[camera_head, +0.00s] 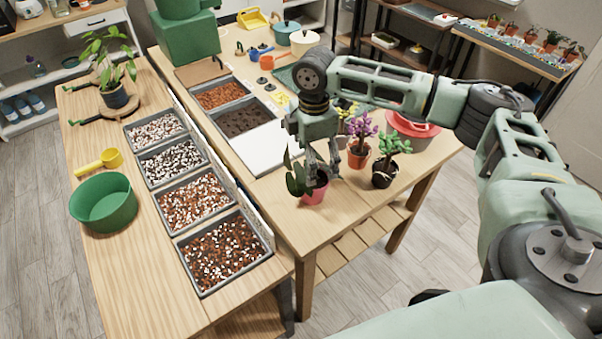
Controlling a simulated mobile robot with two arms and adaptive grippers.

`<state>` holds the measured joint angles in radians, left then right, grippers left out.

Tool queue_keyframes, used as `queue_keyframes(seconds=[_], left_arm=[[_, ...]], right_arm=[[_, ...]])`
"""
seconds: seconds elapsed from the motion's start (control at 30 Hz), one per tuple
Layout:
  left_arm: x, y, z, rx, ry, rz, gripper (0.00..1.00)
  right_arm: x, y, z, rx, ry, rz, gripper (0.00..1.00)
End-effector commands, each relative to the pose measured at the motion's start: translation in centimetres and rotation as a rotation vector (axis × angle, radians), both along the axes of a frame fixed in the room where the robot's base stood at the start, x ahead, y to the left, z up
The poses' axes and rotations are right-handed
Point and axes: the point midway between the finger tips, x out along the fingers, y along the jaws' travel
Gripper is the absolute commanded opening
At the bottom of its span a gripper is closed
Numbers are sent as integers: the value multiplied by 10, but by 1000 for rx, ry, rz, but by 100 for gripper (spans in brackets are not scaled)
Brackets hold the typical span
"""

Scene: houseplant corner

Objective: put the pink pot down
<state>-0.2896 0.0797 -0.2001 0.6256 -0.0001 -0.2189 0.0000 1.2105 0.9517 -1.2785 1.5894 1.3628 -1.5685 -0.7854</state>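The pink pot (314,194) is near the front edge of the right-hand wooden table, with a dark-leaved plant (296,179) leaning out to its left. My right gripper (323,176) comes down from above, with its fingers at the pot's rim, and appears shut on it. The pot looks upright or slightly tilted. I cannot tell whether its base touches the tabletop. The gripper hides part of the rim. My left gripper is not in view.
An orange pot with purple flowers (358,157) and a dark pot with a green plant (385,174) stand close to the right. Soil trays and a green bowl (103,205) occupy the left table.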

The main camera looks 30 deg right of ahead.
Motion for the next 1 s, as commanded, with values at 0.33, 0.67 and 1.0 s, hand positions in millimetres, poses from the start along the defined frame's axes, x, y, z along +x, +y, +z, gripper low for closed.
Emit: queue_keyframes(seconds=[0.33, 0.67, 1.0], left_arm=[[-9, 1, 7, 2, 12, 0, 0], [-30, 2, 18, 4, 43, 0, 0], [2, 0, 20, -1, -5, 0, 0]], right_arm=[[0, -4, -26, 0, 4, -4, 86], [-2, -1, -70, 0, 3, -5, 86], [-2, -1, -75, 0, 2, -4, 82]])
